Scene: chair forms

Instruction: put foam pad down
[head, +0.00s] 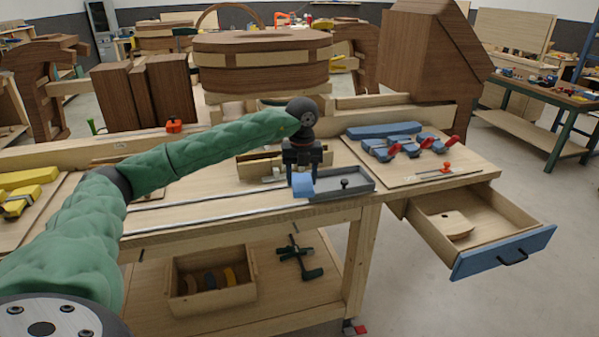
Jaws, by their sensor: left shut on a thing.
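My left arm reaches in from the left, and its dark left gripper (302,172) points down over the front of the workbench. It is shut on a small blue block, which looks like the foam pad (303,187). The pad shows just below the fingers, at the left end of a shallow grey tray (356,187). I cannot tell whether the pad touches the tray or the bench top. The fingers hide the pad's upper part. My right gripper is not in view.
A board (408,173) with blue and red-handled clamps lies to the right. Below it, a blue-fronted drawer (502,252) stands open, holding a light wooden piece (454,225). A wooden box (213,282) and a dark clamp (299,258) lie on the lower shelf.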

